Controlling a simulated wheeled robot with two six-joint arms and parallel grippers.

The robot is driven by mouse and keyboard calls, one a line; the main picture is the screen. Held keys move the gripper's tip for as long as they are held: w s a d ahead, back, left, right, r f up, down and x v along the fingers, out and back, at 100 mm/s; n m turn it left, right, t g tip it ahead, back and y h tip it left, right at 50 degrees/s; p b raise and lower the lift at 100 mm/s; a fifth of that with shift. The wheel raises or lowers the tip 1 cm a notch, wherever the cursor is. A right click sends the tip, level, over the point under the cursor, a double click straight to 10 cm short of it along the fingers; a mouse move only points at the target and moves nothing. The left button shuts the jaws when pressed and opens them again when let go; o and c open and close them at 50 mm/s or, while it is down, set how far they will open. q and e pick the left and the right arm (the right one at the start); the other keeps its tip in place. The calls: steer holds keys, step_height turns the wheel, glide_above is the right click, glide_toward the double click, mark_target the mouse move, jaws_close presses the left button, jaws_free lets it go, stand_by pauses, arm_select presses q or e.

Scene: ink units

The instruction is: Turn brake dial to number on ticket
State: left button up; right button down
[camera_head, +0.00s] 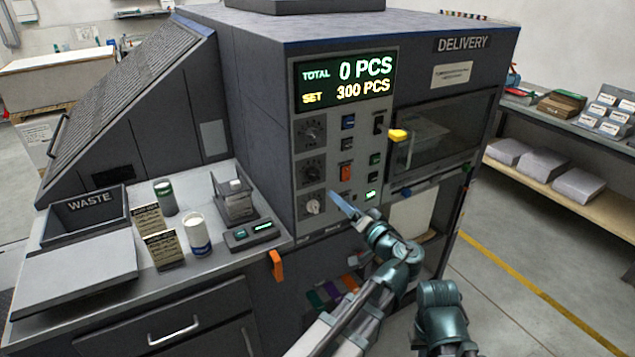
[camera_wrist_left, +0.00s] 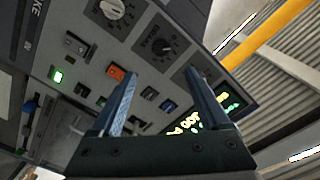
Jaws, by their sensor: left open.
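A control panel carries a column of three dials: a top dark dial (camera_head: 309,132), a middle dark dial (camera_head: 312,172) and a bottom pale-knobbed dial (camera_head: 313,206). Which is the brake dial I cannot read. My left gripper (camera_head: 335,198) is open and empty, just right of the bottom dial. In the left wrist view, my left gripper (camera_wrist_left: 161,76) has its fingers apart before the panel, with the pale dial (camera_wrist_left: 112,9) and a dark dial (camera_wrist_left: 158,45) beyond. Two small printed cards, a rear card (camera_head: 148,217) and a front card (camera_head: 163,250), stand on the counter; their text is too small to read.
The display (camera_head: 346,82) reads TOTAL 0 PCS, SET 300 PCS. Several buttons and an orange switch (camera_head: 346,173) sit beside the dials. A yellow handle (camera_head: 397,135) sticks out at the delivery window. The waste bin (camera_head: 88,216) and a white-topped can (camera_head: 197,233) stand on the counter.

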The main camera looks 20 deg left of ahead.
mark_target(316, 176)
arm_select(q)
steer(key=x, duration=1.3)
steer(key=shift+w+a, duration=0.3)
jaws_close()
